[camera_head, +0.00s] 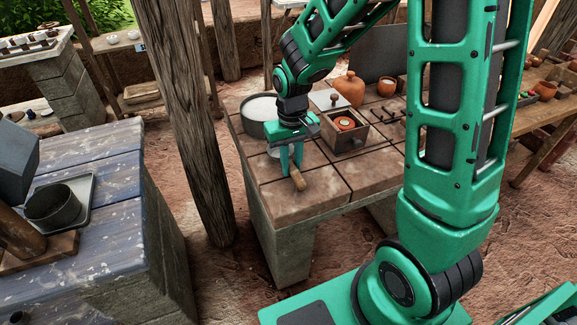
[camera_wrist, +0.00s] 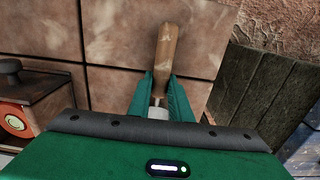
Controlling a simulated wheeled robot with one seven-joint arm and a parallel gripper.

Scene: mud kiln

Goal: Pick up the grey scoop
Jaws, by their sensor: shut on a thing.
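The grey scoop has a wooden handle (camera_head: 298,180) that points toward the front edge of the tiled table. The handle also shows in the wrist view (camera_wrist: 165,48), pointing up and away from my gripper. My gripper (camera_head: 292,170) reaches down over the table, its green fingers closed on the scoop near the base of the handle. In the wrist view the fingertips (camera_wrist: 160,82) sit on either side of the scoop's neck. The scoop's grey bowl (camera_wrist: 158,113) is mostly hidden behind my gripper. I cannot tell whether the scoop touches the table.
A round grey pot of white material (camera_head: 258,108) stands just behind my gripper. A wooden box (camera_head: 345,142) with a red round thing is to the right. Clay jars (camera_head: 350,88) stand behind it. A thick wooden post (camera_head: 185,110) rises left of the table (camera_head: 330,185).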

